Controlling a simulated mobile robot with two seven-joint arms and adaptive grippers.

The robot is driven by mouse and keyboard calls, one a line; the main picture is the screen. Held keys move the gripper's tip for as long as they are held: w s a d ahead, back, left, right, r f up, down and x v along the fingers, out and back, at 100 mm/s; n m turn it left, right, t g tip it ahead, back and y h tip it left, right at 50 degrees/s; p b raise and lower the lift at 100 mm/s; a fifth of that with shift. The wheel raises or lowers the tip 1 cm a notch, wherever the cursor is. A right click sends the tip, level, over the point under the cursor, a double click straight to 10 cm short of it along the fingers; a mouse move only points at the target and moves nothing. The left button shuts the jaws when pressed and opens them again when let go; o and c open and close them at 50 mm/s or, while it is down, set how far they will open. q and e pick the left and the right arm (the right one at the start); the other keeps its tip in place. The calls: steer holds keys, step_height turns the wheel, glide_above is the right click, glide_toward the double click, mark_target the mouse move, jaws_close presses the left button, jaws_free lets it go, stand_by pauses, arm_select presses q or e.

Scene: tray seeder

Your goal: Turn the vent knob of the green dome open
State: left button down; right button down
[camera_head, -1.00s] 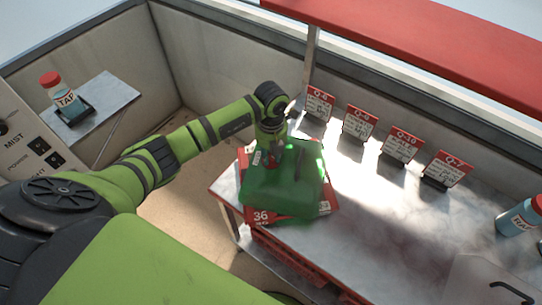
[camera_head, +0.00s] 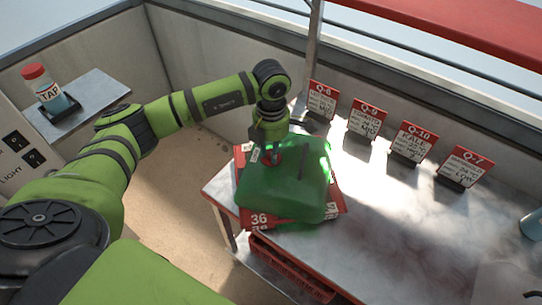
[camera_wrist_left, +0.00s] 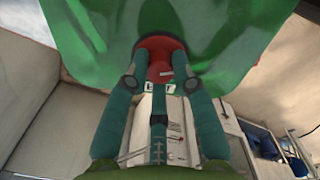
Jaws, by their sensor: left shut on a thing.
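The green translucent dome (camera_head: 285,190) sits over a red tray marked 36 (camera_head: 258,219) at the left end of the metal bench. Its red vent knob (camera_wrist_left: 160,50) shows at the dome in the left wrist view; in the head view it is a small red patch (camera_head: 273,157) at the fingers. My left gripper (camera_head: 271,149) comes down from above at the dome's far left part. The knob's exact angle is hard to tell. My right gripper is out of view.
Several red-and-white label cards, such as Q-9 (camera_head: 366,119), stand along the back of the bench (camera_head: 400,220). A metal post (camera_head: 312,50) rises behind the dome. A TAP bottle (camera_head: 43,88) stands on a side shelf at left. The bench right of the dome is mostly clear.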

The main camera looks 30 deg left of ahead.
arm_select(q)
steer(key=m+b, duration=0.2)
steer(key=shift+f+m+b, duration=0.15)
steer(key=shift+m+b, duration=0.15)
steer(key=shift+m, duration=0.1)
steer(key=shift+m+b, duration=0.55)
steer(key=shift+m, duration=0.15)
steer(key=c, duration=1)
jaws_free()
steer(key=shift+r, duration=0.2)
step_height(320, 180, up, 12)
